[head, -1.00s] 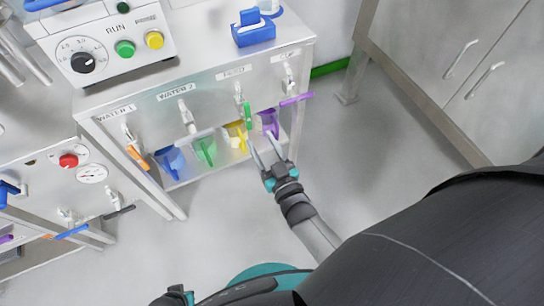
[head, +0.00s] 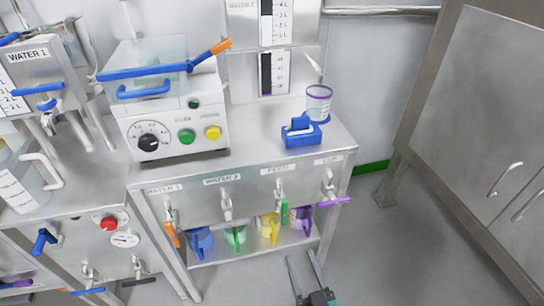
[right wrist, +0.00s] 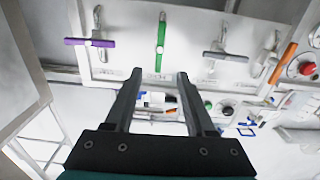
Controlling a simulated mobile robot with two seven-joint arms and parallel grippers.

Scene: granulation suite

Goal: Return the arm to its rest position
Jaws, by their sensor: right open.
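My right gripper (head: 302,256) is at the bottom of the head view, low in front of the bench's right end. Its two fingers are apart with nothing between them. In the right wrist view the open fingers (right wrist: 160,75) point toward the valve panel, clear of the handles. Most of my right arm is out of the head view. My left gripper is not in view.
The steel bench (head: 245,180) carries a purple valve handle (head: 323,202) and a green one (head: 284,212). Several coloured jugs, including a purple one (head: 302,218), stand on its lower shelf. A steel cabinet (head: 480,110) is at right. Floor (head: 375,255) between them is clear.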

